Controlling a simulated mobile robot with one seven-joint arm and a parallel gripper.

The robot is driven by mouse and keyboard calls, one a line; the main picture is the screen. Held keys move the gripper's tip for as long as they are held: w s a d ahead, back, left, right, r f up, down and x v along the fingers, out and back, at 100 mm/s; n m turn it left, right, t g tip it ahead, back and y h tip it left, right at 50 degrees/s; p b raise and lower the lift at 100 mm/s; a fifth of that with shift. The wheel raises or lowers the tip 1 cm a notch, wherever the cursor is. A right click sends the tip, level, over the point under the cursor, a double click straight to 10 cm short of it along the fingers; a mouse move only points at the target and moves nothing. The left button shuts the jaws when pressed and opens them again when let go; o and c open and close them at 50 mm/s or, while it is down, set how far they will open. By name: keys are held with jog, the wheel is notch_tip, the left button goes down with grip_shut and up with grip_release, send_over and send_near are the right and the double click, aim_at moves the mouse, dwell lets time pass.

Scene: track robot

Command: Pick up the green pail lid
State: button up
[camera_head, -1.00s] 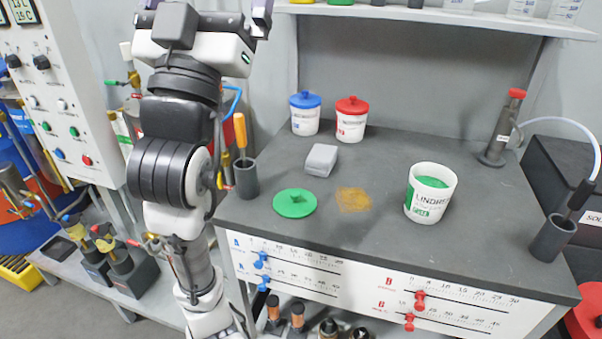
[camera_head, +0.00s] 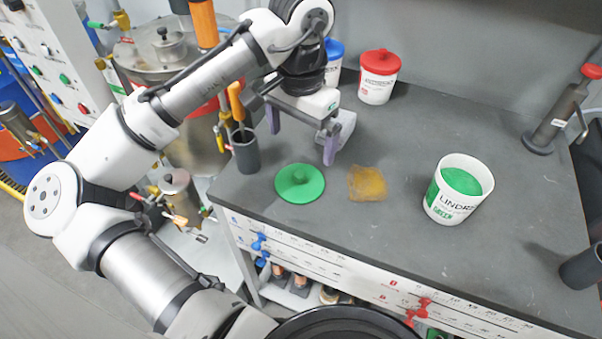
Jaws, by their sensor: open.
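The green pail lid (camera_head: 300,183) lies flat on the dark grey bench top, its round knob facing up. My gripper (camera_head: 302,141) is open above the bench, a little behind and above the lid in the picture. Its two purple-grey fingers point down, and nothing is between them. The white pail (camera_head: 455,190) with green contents and a green label stands uncovered to the right of the lid.
A yellow-brown patch (camera_head: 367,184) lies just right of the lid. A dark cup (camera_head: 245,151) with an orange-handled tool stands to its left. A grey block (camera_head: 345,128), partly hidden by my gripper, and a red-lidded pail (camera_head: 378,77) are behind. The bench's right middle is clear.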

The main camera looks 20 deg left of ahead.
aim_at(300, 173)
notch_tip(300, 173, down, 11)
jog(key=shift+w+a+r+p, duration=0.1)
jog(key=shift+r+p, duration=0.05)
jog(key=shift+p, duration=0.45)
jog(key=c, duration=0.7)
jog(key=shift+r, duration=0.1)
